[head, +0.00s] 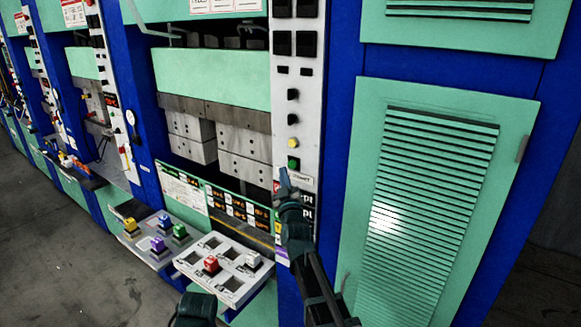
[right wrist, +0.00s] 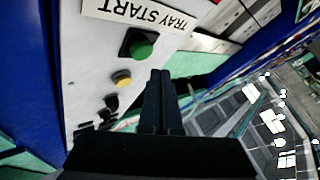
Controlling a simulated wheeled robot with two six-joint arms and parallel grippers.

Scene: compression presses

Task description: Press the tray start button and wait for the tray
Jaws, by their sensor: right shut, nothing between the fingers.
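The green tray start button (head: 293,162) sits low on the press's light control panel, in a black square surround. In the right wrist view the green button (right wrist: 141,46) is just below a "TRAY START" label (right wrist: 140,12). My right gripper (head: 284,180) is shut and empty, its fingertips just below the button in the head view. In the right wrist view the shut fingers (right wrist: 160,78) end below and right of the button, and I cannot tell whether they touch the panel. A white tray (head: 182,264) with square recesses holds a red piece (head: 211,264) and a white piece (head: 253,260).
A yellow button (head: 293,143) and several black switches are above the green one. Left of the tray, a grey shelf holds yellow (head: 130,226), blue (head: 165,222), green (head: 180,232) and purple (head: 157,245) pieces. A green louvred door (head: 365,200) is on the right.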

